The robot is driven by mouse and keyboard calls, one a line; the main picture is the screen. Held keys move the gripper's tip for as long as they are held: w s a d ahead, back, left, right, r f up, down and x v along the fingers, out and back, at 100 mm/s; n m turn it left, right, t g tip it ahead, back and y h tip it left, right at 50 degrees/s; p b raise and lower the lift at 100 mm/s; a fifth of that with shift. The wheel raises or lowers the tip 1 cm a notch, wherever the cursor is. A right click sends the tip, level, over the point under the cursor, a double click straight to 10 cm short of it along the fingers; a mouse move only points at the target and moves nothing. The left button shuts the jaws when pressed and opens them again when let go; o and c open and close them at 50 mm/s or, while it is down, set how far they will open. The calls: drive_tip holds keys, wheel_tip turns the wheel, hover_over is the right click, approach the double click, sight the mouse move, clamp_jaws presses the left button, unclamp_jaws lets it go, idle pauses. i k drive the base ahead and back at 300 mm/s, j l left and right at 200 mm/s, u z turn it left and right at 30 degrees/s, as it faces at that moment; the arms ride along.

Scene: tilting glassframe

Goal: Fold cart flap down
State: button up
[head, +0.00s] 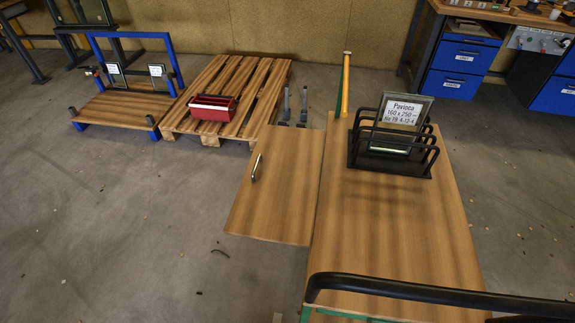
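The cart (395,235) has a wooden top and fills the right of the head view. Its wooden flap (285,190) extends out from the left side of the top, across a thin seam. The flap looks raised and about level with the top, though I cannot tell its exact tilt. A small metal handle (257,168) is on the flap near its left edge. My gripper is not in view. The underside of the flap and any support beneath it are hidden.
A black rack (392,150) with a labelled glass pane stands on the cart. A black bar (430,292) crosses the near end. A pallet (222,85) with a red toolbox (212,107) and a blue-framed cart (125,105) stand behind left. Floor left of the flap is mostly clear.

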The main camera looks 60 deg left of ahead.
sight(275, 201)
drive_tip(key=u, duration=1.55)
